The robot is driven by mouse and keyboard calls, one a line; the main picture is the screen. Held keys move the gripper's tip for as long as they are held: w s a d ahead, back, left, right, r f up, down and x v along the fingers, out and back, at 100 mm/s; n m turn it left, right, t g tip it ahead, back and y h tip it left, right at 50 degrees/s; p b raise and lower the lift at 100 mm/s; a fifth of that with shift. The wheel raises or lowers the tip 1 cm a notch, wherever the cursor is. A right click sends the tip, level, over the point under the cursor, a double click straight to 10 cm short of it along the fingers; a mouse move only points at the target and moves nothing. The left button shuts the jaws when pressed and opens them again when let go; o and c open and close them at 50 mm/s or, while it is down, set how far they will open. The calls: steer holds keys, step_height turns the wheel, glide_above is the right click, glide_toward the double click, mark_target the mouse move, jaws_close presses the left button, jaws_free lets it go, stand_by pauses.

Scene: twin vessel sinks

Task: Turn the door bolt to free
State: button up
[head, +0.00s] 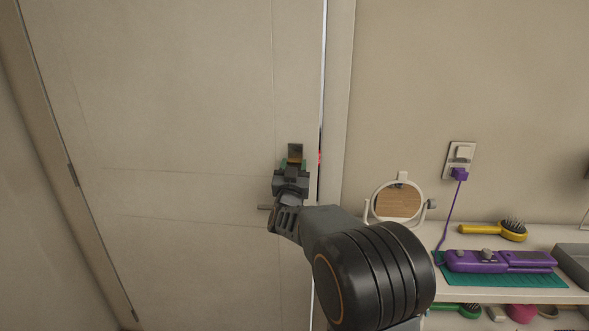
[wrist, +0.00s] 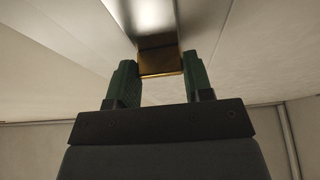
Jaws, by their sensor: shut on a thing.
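The door (head: 180,110) is pale and stands upright at the left in the head view. The door bolt (head: 295,149) is a small metal piece near the door's right edge. The fingers and wrist hide the bolt's lower part in the head view.
A small red spot (head: 319,157) shows at the door's edge. A shelf (head: 500,237) at the right holds a round mirror (head: 398,203), a yellow brush (head: 491,230) and a purple device (head: 475,261).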

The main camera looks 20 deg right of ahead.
steer(key=m+g+h+b, duration=0.1)
steer(key=m+g, duration=0.1)
steer(key=m, duration=0.3)
steer(key=m+g+h+b, duration=0.1)
steer(key=m+g+b, duration=0.1)
steer(key=m, duration=0.4)
steer(key=m+g+h+b, duration=0.2)
steer(key=m, duration=0.4)
steer(key=shift+w+a+r+g, duration=0.15)
steer(key=shift+a+r+g, duration=0.05)
steer(key=shift+a+g, duration=0.1)
steer(key=shift+r+m+g+y+p, duration=0.1)
steer(key=shift+m+g+y+p, duration=0.3)
steer(key=shift+m, duration=0.8)
steer(key=shift+m+g+y+p, duration=0.15)
steer(key=shift+m+g, duration=0.35)
steer(key=shift+m, duration=0.7)
steer(key=o, duration=0.9)
steer(key=v, duration=1.3)
steer(key=shift+s+a, duration=0.25)
steer(key=shift+a, duration=0.05)
